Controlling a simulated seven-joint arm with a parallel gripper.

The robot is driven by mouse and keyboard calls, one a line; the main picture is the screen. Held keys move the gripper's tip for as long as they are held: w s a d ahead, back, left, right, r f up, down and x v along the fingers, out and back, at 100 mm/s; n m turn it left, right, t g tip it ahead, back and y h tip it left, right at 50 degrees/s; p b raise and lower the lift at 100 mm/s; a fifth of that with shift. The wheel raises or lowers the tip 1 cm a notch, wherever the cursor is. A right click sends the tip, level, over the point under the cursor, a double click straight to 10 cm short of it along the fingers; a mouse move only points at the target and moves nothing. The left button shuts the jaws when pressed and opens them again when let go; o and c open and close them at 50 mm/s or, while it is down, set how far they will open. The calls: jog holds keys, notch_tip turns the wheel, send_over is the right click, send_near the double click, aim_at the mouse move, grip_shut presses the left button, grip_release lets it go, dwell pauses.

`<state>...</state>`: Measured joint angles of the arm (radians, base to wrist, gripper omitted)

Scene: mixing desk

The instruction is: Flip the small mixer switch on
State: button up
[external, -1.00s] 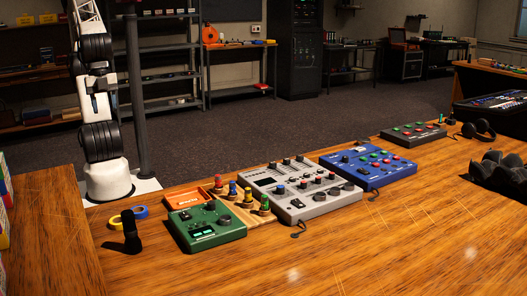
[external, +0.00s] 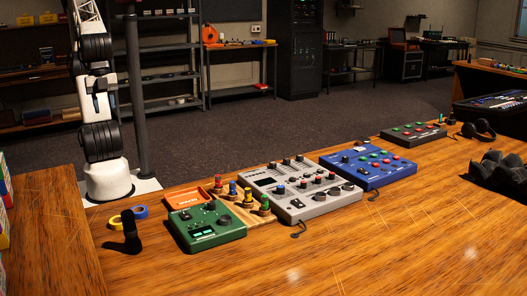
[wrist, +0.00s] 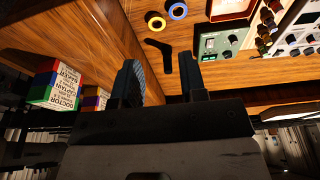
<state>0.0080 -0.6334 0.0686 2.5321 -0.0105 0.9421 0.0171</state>
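A green box (external: 207,226) with a small lit screen and knobs stands at the near left of the row of devices. A larger grey mixer (external: 300,189) with sliders and knobs stands right of it, and a blue box (external: 368,166) with coloured buttons beyond that. I cannot tell which is the small mixer or how its switch is set. In the wrist view, my gripper (wrist: 160,82) is open and empty, its dark fingers apart. The green box shows at the upper right there (wrist: 222,42), apart from the fingers. The external view does not show my gripper.
Several coloured pegs (external: 248,198) stand on a wooden holder between the green box and grey mixer. The front of the desk is clear.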

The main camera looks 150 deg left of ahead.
jog(key=shift+w, duration=0.15)
jog(key=c, duration=0.5)
jog(key=shift+w+a+r, duration=0.15)
jog(key=shift+w, duration=0.1)
grip_shut()
jog(key=w+a+r+n+g, duration=0.1)
jog(key=w+a+n, duration=0.55)
jog(key=w, duration=0.65)
jog(key=w+a+r+n+g, duration=0.1)
jog(key=w+a+n, duration=0.2)
jog(key=w+a, duration=0.8)
jog(key=w+a+f+n, duration=0.3)
jog(key=w+a+f, duration=0.1)
jog(key=a, duration=0.5)
jog(key=w+a+f+n+g, duration=0.1)
jog(key=w+a+f+n, duration=0.1)
jog(key=w+a+f, duration=0.2)
jog(key=w+a+f+n+g, duration=0.1)
jog(key=w+a+f+n, duration=0.2)
jog(key=a, duration=1)
jog(key=w+f, duration=0.2)
jog(key=w, duration=0.3)
jog(key=shift+w+a+n, duration=0.15)
jog(key=shift+a+n, duration=0.2)
